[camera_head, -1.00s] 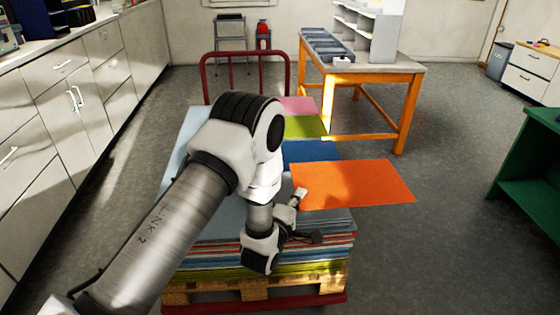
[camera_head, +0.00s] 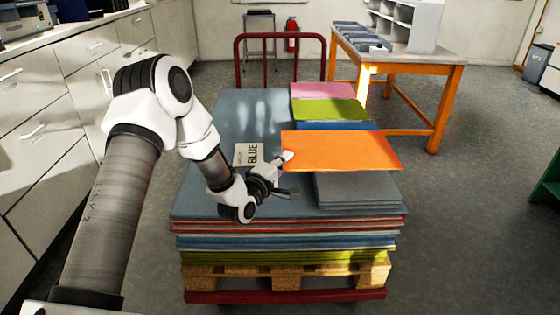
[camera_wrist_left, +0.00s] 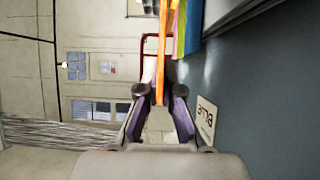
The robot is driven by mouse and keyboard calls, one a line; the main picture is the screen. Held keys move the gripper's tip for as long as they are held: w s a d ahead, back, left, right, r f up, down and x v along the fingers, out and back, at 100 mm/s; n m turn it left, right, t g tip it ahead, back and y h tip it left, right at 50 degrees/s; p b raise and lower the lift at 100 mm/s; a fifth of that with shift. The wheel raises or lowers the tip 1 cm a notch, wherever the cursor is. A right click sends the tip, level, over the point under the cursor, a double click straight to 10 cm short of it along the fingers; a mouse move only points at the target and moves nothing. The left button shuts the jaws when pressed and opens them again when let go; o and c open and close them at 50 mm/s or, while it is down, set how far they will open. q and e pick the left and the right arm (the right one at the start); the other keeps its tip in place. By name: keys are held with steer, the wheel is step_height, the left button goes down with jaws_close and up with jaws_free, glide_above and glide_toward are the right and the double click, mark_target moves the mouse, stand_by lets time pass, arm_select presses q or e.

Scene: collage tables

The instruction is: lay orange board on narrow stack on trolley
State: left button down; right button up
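My left gripper (camera_head: 283,160) is shut on the left edge of the orange board (camera_head: 345,150). In the left wrist view the orange board (camera_wrist_left: 161,45) shows edge-on between the two fingers (camera_wrist_left: 160,95). The board is held roughly flat above the trolley, over the back of a narrow stack of grey boards (camera_head: 358,192). That narrow stack lies at the front right on a wide stack of boards (camera_head: 205,203). The trolley (camera_head: 285,296) carries the wide stack on a wooden pallet. The orange board hides the back of the grey stack. My right gripper is not in view.
Pink (camera_head: 322,90), green (camera_head: 330,109) and blue (camera_head: 312,126) boards lie behind the orange one. A card reading BLUE (camera_head: 248,155) lies on the wide stack near my gripper. An orange-legged table (camera_head: 440,110) stands behind right; cabinets (camera_head: 60,100) line the left.

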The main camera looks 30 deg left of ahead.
arm_select(q)
steer(key=shift+w+d+f+b, duration=0.3)
steer(key=shift+d+f+b, duration=0.15)
steer(key=shift+f+b, duration=0.2)
steer(key=shift+w+d+f+b, duration=0.3)
steer(key=shift+d+f+b, duration=0.15)
steer(key=shift+f+b, duration=0.2)
steer(key=shift+w+d+f+b, duration=0.3)
steer(key=shift+d+f+b, duration=0.2)
steer(key=shift+f, duration=0.2)
steer(key=shift+w+d+f+b, duration=0.25)
steer(key=shift+d+f+b, duration=0.1)
steer(key=shift+f+b, duration=0.4)
steer(key=shift+w+d+f+b, duration=0.2)
steer(key=shift+d+f+b, duration=0.15)
steer(key=shift+f+b, duration=0.35)
steer(key=shift+w+d+f+b, duration=0.25)
steer(key=shift+d+f+b, duration=0.1)
steer(key=shift+f+b, duration=0.4)
steer(key=shift+c, duration=2.4)
jaws_free()
steer(key=shift+s+f, duration=0.1)
steer(key=shift+f, duration=0.15)
steer(key=shift+c, duration=0.5)
